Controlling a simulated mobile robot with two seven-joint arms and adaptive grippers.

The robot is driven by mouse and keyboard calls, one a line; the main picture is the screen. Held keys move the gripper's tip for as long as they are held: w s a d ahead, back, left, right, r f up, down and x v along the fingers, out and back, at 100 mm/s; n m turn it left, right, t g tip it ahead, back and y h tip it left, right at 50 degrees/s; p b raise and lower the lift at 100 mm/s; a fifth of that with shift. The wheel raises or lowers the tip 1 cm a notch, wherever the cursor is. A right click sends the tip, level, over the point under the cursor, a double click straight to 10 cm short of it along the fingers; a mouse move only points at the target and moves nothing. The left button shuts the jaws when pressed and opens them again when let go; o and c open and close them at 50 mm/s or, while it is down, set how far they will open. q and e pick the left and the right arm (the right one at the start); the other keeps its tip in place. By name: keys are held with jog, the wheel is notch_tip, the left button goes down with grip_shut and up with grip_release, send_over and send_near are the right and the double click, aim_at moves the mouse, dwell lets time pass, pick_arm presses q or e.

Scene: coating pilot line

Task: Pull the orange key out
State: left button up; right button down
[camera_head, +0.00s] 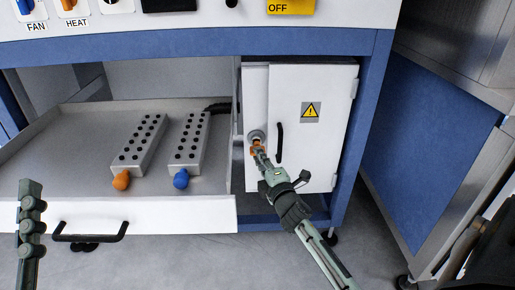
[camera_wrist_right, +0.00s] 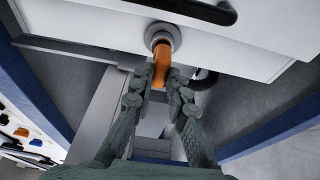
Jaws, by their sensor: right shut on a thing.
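The orange key (camera_wrist_right: 160,68) sits at the round grey lock (camera_wrist_right: 163,35) on the white cabinet door (camera_head: 316,160). Its orange part sticks out of the lock, and any shaft inside is hidden. My right gripper (camera_wrist_right: 160,84) is shut on the key, with a finger on each side of it. In the head view the right gripper (camera_head: 259,153) reaches up to the lock from the lower right. My left gripper (camera_head: 30,205) hangs at the left edge, away from the cabinet, and its finger opening is unclear.
A black door handle (camera_head: 279,142) stands just right of the lock. An open drawer (camera_head: 150,214) to the left holds two grey perforated blocks, one with an orange knob (camera_head: 121,181), one with a blue knob (camera_head: 181,179). Floor is clear in front of the cabinet.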

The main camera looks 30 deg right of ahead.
jog(key=shift+s+a, duration=0.4)
jog(key=shift+s, duration=0.25)
jog(key=shift+s+a, duration=0.45)
jog(key=shift+s, duration=0.2)
jog(key=shift+s+a, duration=0.4)
jog(key=shift+s, duration=0.25)
